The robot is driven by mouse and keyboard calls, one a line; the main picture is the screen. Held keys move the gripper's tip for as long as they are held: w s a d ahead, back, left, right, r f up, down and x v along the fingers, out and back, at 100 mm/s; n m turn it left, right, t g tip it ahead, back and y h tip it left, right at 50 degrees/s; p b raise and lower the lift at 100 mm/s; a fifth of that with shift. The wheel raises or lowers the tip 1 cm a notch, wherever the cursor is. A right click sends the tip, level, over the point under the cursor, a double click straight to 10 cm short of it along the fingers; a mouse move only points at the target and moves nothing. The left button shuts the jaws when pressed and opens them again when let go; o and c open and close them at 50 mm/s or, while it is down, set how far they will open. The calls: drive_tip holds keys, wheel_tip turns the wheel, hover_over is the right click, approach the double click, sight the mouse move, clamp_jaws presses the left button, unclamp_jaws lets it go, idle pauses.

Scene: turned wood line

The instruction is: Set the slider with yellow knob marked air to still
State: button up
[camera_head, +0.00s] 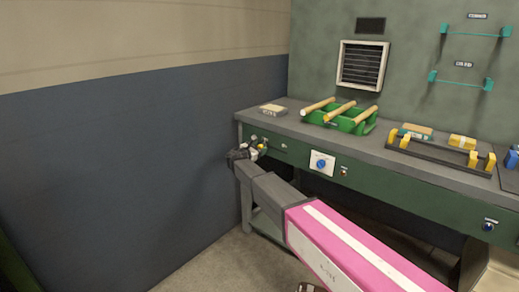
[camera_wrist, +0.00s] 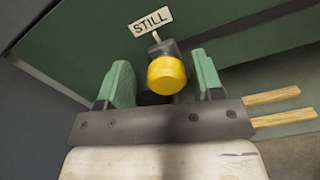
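The yellow knob (camera_wrist: 166,75) sits on a dark stem in the wrist view, just below a white label reading STILL (camera_wrist: 151,22). My gripper (camera_wrist: 161,62) has its two green fingers apart, one on each side of the knob. A narrow gap shows on both sides, so the fingers do not appear to press on it. In the head view my gripper (camera_head: 256,152) is at the left end of the bench's green front panel. The slider's track and its other end are mostly hidden behind the knob and gripper.
The bench (camera_head: 385,155) carries a green tray (camera_head: 345,120) with dowels and a dark rack with yellow parts at the right. A white panel with a blue dial (camera_head: 321,163) is right of my gripper. A blue-grey wall (camera_head: 120,170) stands on the left.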

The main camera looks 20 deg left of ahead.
drive_tip(key=v, duration=1)
drive_tip(key=shift+s+a, duration=0.15)
drive_tip(key=shift+s, duration=0.2)
